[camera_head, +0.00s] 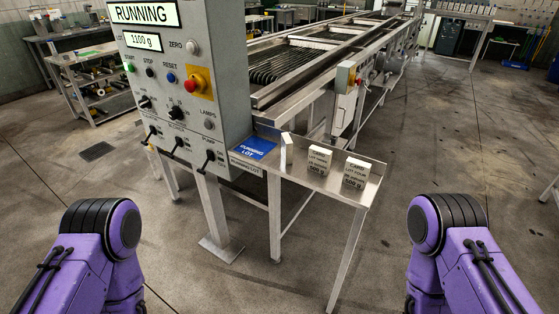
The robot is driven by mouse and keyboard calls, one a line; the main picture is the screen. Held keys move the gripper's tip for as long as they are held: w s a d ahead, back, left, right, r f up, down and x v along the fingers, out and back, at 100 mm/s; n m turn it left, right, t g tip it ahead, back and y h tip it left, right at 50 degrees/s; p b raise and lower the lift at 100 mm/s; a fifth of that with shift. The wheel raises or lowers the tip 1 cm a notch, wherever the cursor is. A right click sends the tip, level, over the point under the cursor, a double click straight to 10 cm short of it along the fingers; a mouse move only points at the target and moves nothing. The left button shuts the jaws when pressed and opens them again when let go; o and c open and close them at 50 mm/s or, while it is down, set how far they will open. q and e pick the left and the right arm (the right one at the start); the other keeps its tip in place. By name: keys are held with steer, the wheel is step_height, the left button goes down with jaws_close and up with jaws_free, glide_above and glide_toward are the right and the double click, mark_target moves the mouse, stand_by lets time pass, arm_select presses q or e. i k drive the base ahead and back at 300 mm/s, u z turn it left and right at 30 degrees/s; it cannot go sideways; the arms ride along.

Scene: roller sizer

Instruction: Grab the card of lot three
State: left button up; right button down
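Three pale cards stand upright on a small metal shelf (300,172) beside the control panel. The left card (287,150) is turned nearly edge-on, so its face cannot be read. The middle card (319,159) and the right card (356,173) face me with printed text headed CARD. Their lot words are too small to read surely, so I cannot tell which is lot three. A blue plate (253,148) marked RUNNING LOT lies at the shelf's left end with no card on it. Only purple links of my two arms show, at lower left and lower right; neither gripper is in view.
The grey control panel (185,90) shows RUNNING and 1100 g, with buttons and levers. The roller machine (300,60) runs back behind the shelf. A cart with shelves (95,85) stands at left.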

mark_target(320, 159)
steer(key=u, duration=0.4)
steer(key=i, duration=0.75)
steer(key=z, duration=1.45)
